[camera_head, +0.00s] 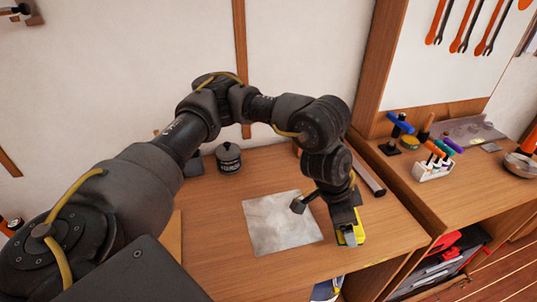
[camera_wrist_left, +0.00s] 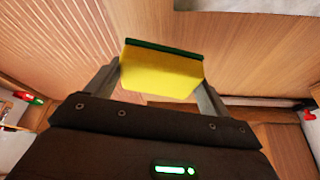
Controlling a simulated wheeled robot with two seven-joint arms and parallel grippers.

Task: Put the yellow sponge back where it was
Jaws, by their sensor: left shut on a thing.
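The yellow sponge (camera_wrist_left: 160,75) has a dark green layer along one edge. It sits between the two fingers of my left gripper (camera_wrist_left: 160,85), which is shut on it. In the head view the sponge (camera_head: 358,236) shows in part at the end of my left arm, near the front right of the wooden table (camera_head: 205,250). The gripper hides some of it. I cannot tell whether the sponge touches the table top. My right gripper is in neither view.
A grey square sheet (camera_head: 280,222) lies on the table left of the sponge. A dark canister (camera_head: 228,158) stands at the back. A second bench on the right holds a white rack (camera_head: 433,170) and a bowl (camera_head: 521,166). Bare table lies in front of the sheet.

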